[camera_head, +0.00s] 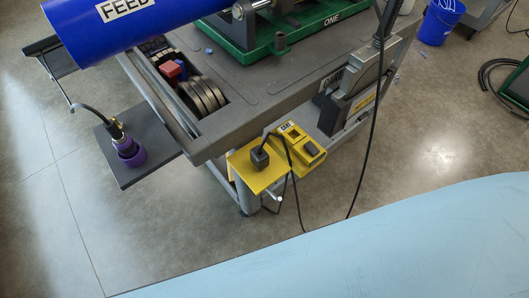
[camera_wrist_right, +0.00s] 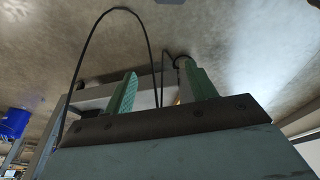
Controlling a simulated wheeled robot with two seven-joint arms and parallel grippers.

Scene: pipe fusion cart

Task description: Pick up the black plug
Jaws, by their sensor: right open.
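The black plug (camera_head: 260,158) is a small dark block standing on a yellow shelf (camera_head: 248,178) at the cart's front corner. A black cable (camera_head: 284,143) runs from it and hangs below the shelf. My right gripper (camera_wrist_right: 160,90) shows only in the right wrist view, its two green fingers apart with no object clearly held between them. A black cable (camera_wrist_right: 146,32) arches behind the fingers in that view. The plug cannot be made out there, and how far the gripper is from it cannot be told. My left gripper is not in view.
A yellow device (camera_head: 308,151) sits beside the plug on the cart (camera_head: 225,138). A purple-based fitting (camera_head: 130,152) stands on a dark side tray (camera_head: 150,137). A blue pipe (camera_head: 130,28) overhangs the left. Another black cable (camera_head: 366,150) hangs at the right. A blue bucket (camera_head: 440,22) stands behind.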

